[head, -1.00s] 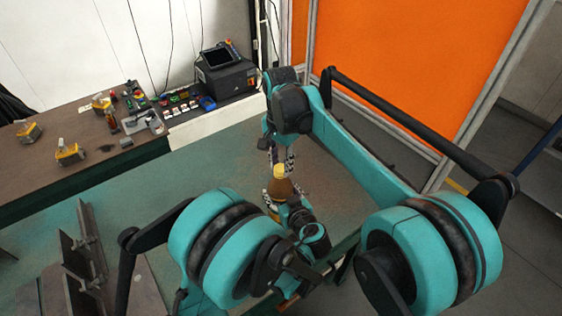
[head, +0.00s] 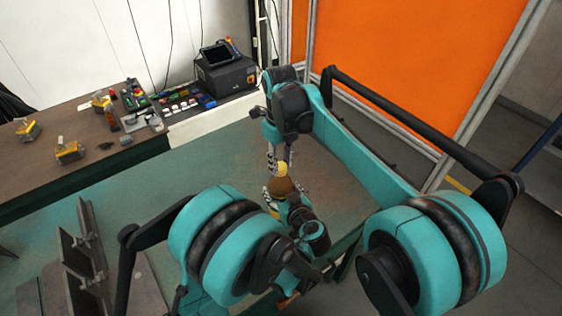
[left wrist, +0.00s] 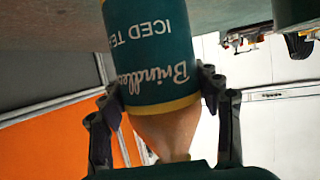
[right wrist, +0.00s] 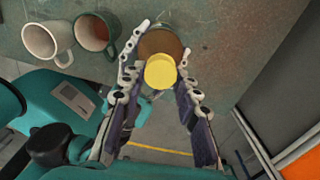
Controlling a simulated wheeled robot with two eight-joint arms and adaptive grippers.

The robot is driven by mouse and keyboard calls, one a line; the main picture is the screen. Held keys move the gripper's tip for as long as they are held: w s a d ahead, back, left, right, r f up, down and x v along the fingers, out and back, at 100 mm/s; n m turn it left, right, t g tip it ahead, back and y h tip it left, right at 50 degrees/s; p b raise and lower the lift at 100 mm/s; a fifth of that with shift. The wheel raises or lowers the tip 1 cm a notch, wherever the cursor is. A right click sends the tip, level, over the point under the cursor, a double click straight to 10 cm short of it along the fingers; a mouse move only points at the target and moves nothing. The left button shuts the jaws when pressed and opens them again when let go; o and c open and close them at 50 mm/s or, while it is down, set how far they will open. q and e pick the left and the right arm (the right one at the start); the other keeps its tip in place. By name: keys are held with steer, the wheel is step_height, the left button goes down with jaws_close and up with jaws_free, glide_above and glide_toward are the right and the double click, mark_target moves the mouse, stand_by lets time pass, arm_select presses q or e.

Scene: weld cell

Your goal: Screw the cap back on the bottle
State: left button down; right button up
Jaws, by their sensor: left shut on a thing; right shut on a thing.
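The bottle (left wrist: 155,60) is a dark teal-labelled iced tea bottle with a yellow band and brown shoulder. My left gripper (left wrist: 162,92) is shut around its body in the left wrist view. In the head view the bottle's brown top (head: 281,187) shows above my left gripper (head: 290,208). The yellow cap (right wrist: 160,72) is between the fingers of my right gripper (right wrist: 163,48), which is shut on it. In the head view the cap (head: 281,168) is at the bottle's top, under my right gripper (head: 279,157). I cannot tell whether it is seated on the neck.
A brown bench (head: 30,180) with yellow parts and tools is at the left. Steel angle pieces (head: 82,250) stand at lower left. The green table's middle is clear.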

steer(key=o, duration=0.7)
steer(key=shift+c, duration=0.2)
steer(key=shift+r, duration=0.1)
steer(key=shift+r, duration=2.15)
steer(key=shift+c, duration=0.4)
